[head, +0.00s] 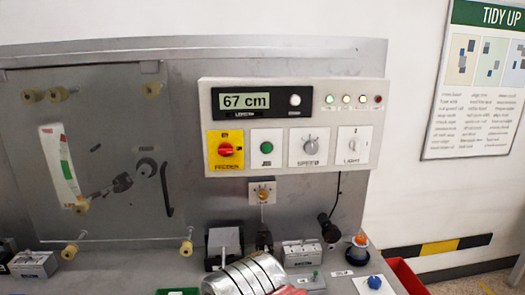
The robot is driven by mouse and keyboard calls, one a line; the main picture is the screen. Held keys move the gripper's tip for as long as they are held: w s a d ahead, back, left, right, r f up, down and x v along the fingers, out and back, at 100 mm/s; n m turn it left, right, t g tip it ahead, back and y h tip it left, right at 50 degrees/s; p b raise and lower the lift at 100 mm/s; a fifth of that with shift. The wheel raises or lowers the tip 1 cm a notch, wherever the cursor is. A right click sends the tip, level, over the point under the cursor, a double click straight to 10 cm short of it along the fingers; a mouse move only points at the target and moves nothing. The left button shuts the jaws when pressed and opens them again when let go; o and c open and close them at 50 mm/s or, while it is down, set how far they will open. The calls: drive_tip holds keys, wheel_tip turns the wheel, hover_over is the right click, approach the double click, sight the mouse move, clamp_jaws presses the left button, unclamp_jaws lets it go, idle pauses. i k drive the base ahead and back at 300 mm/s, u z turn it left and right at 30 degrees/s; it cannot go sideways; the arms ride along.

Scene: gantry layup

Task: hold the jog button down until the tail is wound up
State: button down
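The jog button (266,147) is a round green button on a white plate in the lower row of the control panel (290,98). Its label is small but seems to read JOG. Nothing touches the button. The display (243,101) above it reads 67 cm, with a word like LENGTH under it. I cannot pick out the tail.
A red knob (226,149) on yellow is left of the button; a grey speed knob (310,147) and a light switch (354,144) are right. A dark cabled piece (329,229) hangs below the panel.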

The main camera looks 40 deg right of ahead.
sight(267, 149)
drive_tip(key=u, duration=0.1)
drive_tip(key=k, duration=0.5)
drive_tip(key=u, duration=0.9)
drive_tip(key=i, duration=1)
drive_tip(key=z, duration=0.05)
